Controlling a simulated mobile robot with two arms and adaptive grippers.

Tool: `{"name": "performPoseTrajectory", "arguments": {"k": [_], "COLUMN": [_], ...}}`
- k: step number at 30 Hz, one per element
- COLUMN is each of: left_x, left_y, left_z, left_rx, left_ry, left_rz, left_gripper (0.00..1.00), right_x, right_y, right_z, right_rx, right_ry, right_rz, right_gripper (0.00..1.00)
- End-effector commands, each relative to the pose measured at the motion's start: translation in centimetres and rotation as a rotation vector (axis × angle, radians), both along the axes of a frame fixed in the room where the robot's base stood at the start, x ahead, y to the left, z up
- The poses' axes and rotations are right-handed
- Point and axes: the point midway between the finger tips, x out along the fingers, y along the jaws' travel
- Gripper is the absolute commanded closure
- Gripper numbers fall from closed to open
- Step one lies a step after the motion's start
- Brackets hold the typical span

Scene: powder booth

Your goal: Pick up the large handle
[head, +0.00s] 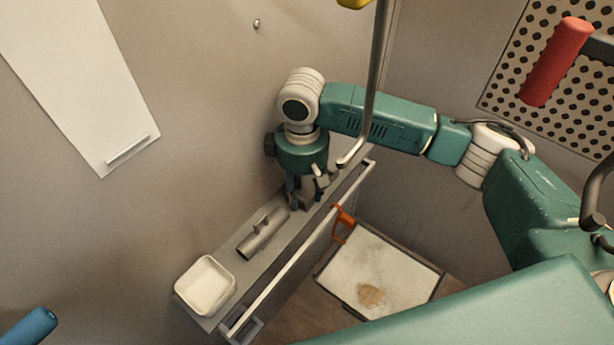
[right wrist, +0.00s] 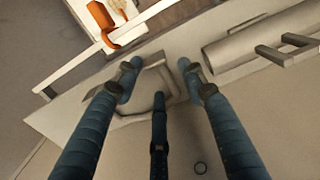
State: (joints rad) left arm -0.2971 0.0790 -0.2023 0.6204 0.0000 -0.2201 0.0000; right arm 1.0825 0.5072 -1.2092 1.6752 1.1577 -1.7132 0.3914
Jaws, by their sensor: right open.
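My right gripper (head: 303,200) points down over the far part of the grey shelf, fingers spread. In the right wrist view its blue fingers (right wrist: 160,82) stand around a pale grey loop-shaped piece (right wrist: 155,62) lying on the shelf, partly hidden by them; I cannot tell whether they touch it. A grey cylinder with a small bracket (head: 263,233) lies on the shelf nearer the front, apart from the fingers, and also shows in the right wrist view (right wrist: 255,42). I cannot tell for certain which is the large handle. My left gripper is out of view.
A white square tray (head: 205,287) stands at the shelf's near end. A pale rail (head: 300,245) runs along the shelf's open edge, with an orange clip (head: 343,222) beside it. A metal rod (head: 377,85) hangs close to my right arm. A speckled panel (head: 385,268) lies below.

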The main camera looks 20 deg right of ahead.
Motion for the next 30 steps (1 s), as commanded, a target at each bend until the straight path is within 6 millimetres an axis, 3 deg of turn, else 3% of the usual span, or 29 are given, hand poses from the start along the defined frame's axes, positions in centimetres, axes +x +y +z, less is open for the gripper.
{"name": "performPoseTrajectory", "arguments": {"k": [4,11,17,18,30], "left_x": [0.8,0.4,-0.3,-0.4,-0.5], "left_y": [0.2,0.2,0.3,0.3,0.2], "left_z": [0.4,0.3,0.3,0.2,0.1], "left_rx": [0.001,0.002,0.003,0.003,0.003], "left_ry": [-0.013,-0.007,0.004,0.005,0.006], "left_rz": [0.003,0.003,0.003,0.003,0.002], "left_gripper": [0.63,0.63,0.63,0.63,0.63], "right_x": [0.0,0.0,0.0,0.0,0.0], "right_y": [0.0,0.0,0.0,0.0,0.0], "right_z": [-1.3,-1.5,-1.5,-1.5,-1.4], "right_rx": [0.0,0.0,0.0,0.0,0.002], "right_ry": [0.0,-0.001,-0.001,-0.001,-0.002], "right_rz": [0.0,0.0,0.0,0.0,0.001], "right_gripper": [0.59,0.59,0.97,1.0,1.0]}}
